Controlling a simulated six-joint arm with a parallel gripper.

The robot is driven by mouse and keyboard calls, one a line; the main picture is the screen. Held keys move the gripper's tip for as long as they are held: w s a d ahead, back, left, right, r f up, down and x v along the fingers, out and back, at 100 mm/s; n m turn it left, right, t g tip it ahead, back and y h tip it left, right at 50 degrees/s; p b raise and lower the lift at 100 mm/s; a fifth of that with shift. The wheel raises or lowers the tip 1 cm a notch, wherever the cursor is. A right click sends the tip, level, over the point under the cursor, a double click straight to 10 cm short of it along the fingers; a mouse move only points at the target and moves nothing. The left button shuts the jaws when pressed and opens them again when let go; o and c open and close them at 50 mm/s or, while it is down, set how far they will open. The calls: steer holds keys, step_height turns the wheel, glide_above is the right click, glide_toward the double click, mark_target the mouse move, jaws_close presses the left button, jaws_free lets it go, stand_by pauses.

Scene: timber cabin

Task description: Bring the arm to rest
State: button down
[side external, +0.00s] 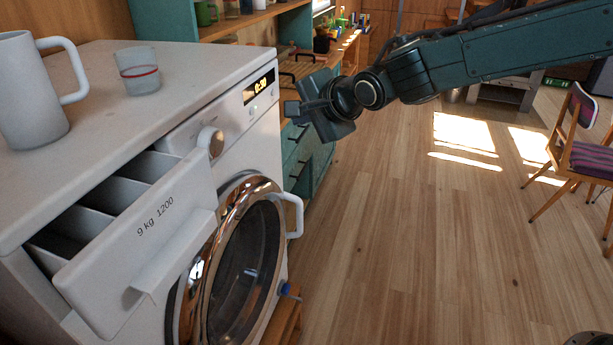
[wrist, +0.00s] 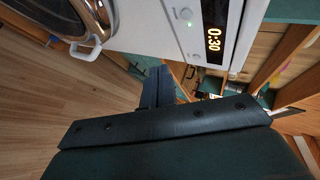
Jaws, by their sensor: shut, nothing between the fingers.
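My gripper (side external: 291,112) is at the end of the dark teal arm, in front of the washing machine's right end, near its display. Its fingers are shut and empty. In the wrist view the fingers (wrist: 157,86) point toward the gap beside the machine. The white washing machine (side external: 262,128) has its detergent drawer (side external: 140,250) pulled open, with empty-looking compartments. Its round door (side external: 240,265) has a white handle (side external: 293,215) and looks closed. The display (wrist: 213,30) reads 0:30 in the wrist view.
A white mug (side external: 30,95) and a clear cup with a red line (side external: 138,72) stand on the machine. Teal cabinets (side external: 308,160) line the wall behind. A chair (side external: 575,150) stands at the right. The wooden floor (side external: 420,240) between is clear.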

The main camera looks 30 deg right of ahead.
steer(key=s+d+r+n+g+h, duration=0.1)
steer(key=s+d+r+n, duration=0.2)
steer(key=s+d, duration=0.55)
steer(key=s+d+r+n+g+h, duration=0.1)
steer(key=s+d+r+n+g, duration=0.2)
steer(key=s+d, duration=0.55)
steer(key=s+d+f+n, duration=0.1)
steer(key=s+d+n, duration=0.1)
steer(key=s, duration=0.5)
steer(key=s+d+f+n+g, duration=0.1)
steer(key=s+d+f+n, duration=0.1)
steer(key=s, duration=0.6)
steer(key=s+d+f+n, duration=0.1)
steer(key=s+d+n, duration=0.1)
steer(key=s+n, duration=0.2)
steer(key=s, duration=0.3)
steer(key=shift+s+f+g, duration=0.2)
steer(key=shift+f+g, duration=0.1)
steer(key=shift+w, duration=0.1)
